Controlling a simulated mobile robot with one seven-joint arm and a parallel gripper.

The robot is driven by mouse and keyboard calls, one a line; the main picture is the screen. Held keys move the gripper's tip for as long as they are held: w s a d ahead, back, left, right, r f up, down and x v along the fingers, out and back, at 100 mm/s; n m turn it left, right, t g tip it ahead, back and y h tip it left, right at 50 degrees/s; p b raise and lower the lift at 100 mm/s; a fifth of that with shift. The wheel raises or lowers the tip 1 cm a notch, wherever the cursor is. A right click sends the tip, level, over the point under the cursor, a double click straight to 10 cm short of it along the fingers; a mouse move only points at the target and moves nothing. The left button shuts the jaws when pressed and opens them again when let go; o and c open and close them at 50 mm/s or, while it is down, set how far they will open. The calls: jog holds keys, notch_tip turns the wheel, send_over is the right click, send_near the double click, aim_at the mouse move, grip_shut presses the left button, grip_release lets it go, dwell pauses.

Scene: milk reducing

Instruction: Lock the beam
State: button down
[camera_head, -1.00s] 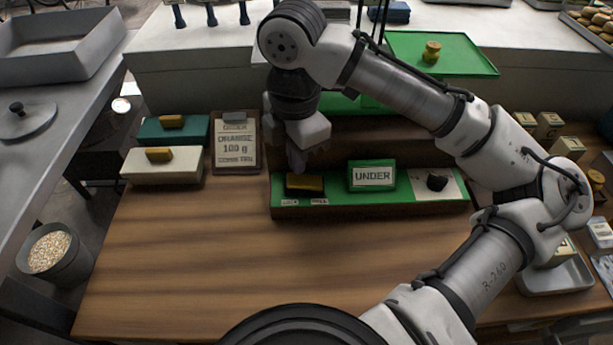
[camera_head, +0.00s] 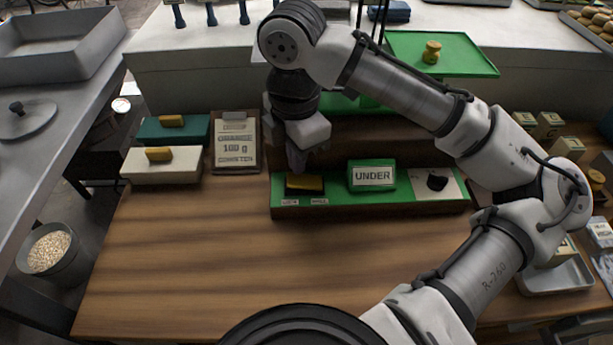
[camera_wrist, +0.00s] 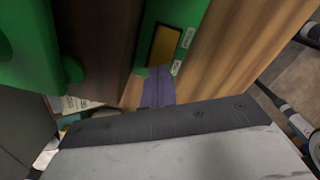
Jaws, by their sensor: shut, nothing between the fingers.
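The brass-coloured slider (camera_head: 305,185) sits in a dark slot at the left end of the green front panel (camera_head: 408,203) of the balance base. Two small labels lie below it; the left one (camera_head: 290,202) seems to read LOCK, the right one (camera_head: 319,202) is too small to read surely. My gripper (camera_head: 296,166) points down just behind the slider's left part, its fingers shut and empty. In the wrist view, the fingers (camera_wrist: 156,93) are close to one end of the slider (camera_wrist: 165,46); whether they touch cannot be told. The beam itself is mostly hidden behind my arm.
A green UNDER sign (camera_head: 372,176) and a pale plate with a dark knob (camera_head: 437,182) share the panel. A 100 g card (camera_head: 236,145) and two boxes, white (camera_head: 160,170) and teal (camera_head: 192,133), stand left. A green pan (camera_head: 470,62) hangs behind. The front tabletop is clear.

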aim_at(298, 180)
jog(key=shift+f+b, duration=0.9)
jog(key=shift+f, duration=0.6)
dwell(0.4)
jog(key=shift+r, duration=0.15)
notch_tip(298, 180, up, 7)
jog(key=p, duration=0.7)
jog(key=shift+s+f, duration=0.1)
jog(key=shift+f, duration=0.1)
dwell(0.4)
